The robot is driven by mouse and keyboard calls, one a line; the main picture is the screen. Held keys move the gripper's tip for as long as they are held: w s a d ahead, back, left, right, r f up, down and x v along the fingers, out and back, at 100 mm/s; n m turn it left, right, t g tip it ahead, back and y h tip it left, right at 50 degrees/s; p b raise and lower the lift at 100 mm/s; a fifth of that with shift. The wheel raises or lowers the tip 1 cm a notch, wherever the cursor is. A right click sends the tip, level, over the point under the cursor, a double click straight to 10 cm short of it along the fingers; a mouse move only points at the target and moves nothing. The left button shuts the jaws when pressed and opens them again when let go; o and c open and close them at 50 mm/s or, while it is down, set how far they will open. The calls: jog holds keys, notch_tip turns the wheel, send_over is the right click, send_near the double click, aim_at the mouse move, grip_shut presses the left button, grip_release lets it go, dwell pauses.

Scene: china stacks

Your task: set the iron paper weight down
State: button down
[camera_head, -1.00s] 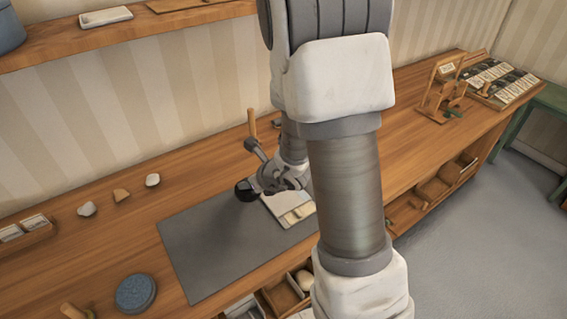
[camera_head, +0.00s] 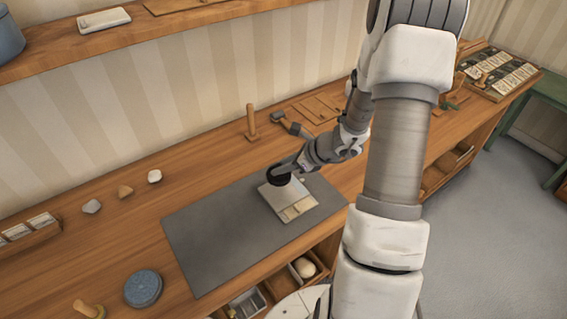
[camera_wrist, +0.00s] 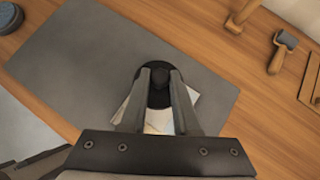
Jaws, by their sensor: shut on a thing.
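The iron paper weight (camera_head: 277,179) is a black round disc with a knob. My gripper (camera_wrist: 158,80) is shut on its knob, with a finger on each side, and it also shows in the head view (camera_head: 286,170). The paper weight (camera_wrist: 156,69) is over the upper left part of a pale pad or paper stack (camera_head: 276,205) on the grey mat (camera_head: 215,232). I cannot tell whether its base touches the stack or is just above it. The fingers hide part of the paper in the wrist view.
A blue round pad (camera_head: 143,289) sits front left. The left part of the mat is clear.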

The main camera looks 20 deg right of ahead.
aim_at(289, 181)
jog(key=shift+d+r, duration=0.1)
jog(key=shift+d, duration=0.1)
jog(key=shift+b, duration=0.85)
notch_tip(289, 181, down, 6)
jog(key=b, duration=0.6)
jog(key=shift+f, duration=0.2)
jog(key=shift+f+b, duration=0.25)
jog(key=shift+b, duration=0.2)
dwell(0.4)
jog(key=c, duration=0.6)
grip_release()
jog(key=shift+s+f, duration=0.1)
